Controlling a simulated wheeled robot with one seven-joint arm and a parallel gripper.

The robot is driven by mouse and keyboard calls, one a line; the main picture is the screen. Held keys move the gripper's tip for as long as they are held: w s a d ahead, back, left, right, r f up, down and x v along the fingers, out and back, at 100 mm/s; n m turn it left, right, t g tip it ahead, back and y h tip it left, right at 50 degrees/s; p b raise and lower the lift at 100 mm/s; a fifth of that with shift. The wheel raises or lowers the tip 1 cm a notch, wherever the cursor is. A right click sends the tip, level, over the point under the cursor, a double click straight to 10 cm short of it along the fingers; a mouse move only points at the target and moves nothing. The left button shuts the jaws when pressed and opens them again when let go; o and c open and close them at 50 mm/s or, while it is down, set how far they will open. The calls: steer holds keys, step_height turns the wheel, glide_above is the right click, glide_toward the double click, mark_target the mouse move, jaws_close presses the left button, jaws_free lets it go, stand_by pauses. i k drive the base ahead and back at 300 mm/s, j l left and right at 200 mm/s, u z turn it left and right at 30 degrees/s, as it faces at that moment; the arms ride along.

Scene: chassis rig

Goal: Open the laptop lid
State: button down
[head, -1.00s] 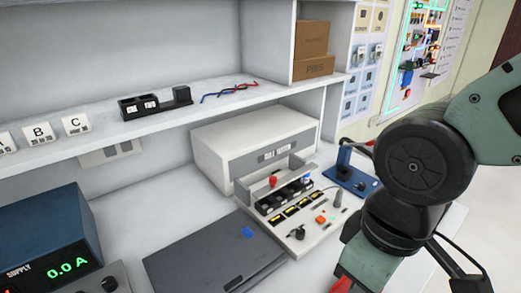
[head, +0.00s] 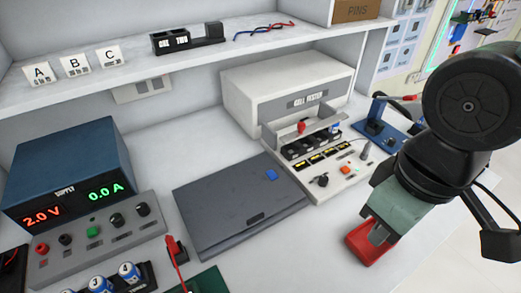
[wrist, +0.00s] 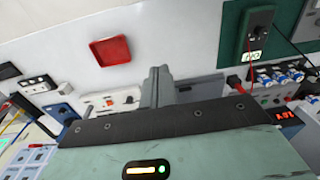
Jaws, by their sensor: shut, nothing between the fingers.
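The laptop (head: 225,205) is a flat dark grey slab with its lid closed, lying on the white bench in the middle of the head view. It has a blue mark (head: 271,174) near its far right corner and a dark notch on its front edge. My gripper (head: 377,238) is to the right of the laptop, clear of it, pointing down over a red tray. Its fingers are shut and empty. In the wrist view the fingers (wrist: 158,85) show close together; a dark grey surface beside them may be part of the laptop, mostly hidden by my gripper.
The red tray (head: 358,248) also shows in the wrist view (wrist: 111,50). A cell tester (head: 345,182) stands behind and right of the laptop, a power supply (head: 70,170) to the left. A red-handled tool (head: 175,255) is near the laptop's front left. A shelf (head: 130,72) overhangs the back.

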mark_target(216, 207)
steer(key=k+j+u, duration=0.15)
steer(key=u, duration=0.25)
steer(key=j+u, duration=0.45)
